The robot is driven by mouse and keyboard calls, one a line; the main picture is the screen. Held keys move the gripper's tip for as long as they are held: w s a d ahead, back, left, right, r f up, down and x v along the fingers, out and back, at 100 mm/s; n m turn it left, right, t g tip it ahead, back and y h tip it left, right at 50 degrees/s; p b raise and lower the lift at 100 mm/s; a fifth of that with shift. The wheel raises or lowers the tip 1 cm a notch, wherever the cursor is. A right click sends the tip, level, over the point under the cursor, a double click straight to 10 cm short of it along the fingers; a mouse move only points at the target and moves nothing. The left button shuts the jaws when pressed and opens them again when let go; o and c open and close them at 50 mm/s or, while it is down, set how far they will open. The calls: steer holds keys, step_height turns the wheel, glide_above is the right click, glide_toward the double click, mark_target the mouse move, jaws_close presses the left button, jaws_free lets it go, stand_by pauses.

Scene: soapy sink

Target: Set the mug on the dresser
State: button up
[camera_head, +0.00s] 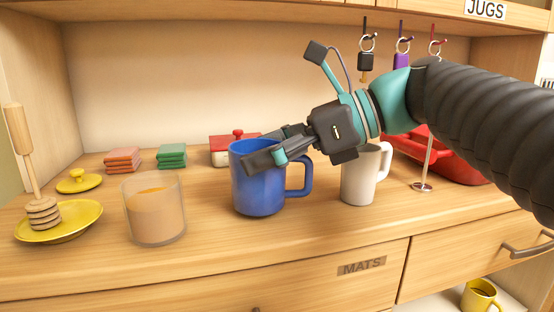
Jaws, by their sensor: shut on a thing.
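A blue mug (258,188) is upright at the dresser top (200,248), near its middle, with its handle to the right. Its base looks to be on or very close to the wood; I cannot tell if there is a gap. My gripper (262,155) comes from the right and is shut on the blue mug at its upper rim. The gripper hides part of the mug's rim and opening. A white mug (359,178) stands upright to the right, behind my gripper. A yellow mug (480,295) is on a lower shelf at the bottom right.
A glass of tan liquid (155,210) stands left of the blue mug. A yellow plate (85,222) with a wooden holder is at far left. A red-lidded dish (235,150) is behind. A metal stand (424,170) and red item (455,165) are right. Keys (367,62) hang above.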

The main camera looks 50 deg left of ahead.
steer(key=shift+f, duration=0.3)
steer(key=o, duration=1.3)
steer(key=shift+r, duration=0.15)
steer(key=shift+w+d+r, duration=0.2)
steer(key=p+v, duration=0.2)
steer(key=v, duration=0.9)
steer(key=shift+w+d+r, duration=0.1)
steer(key=shift+d, duration=0.05)
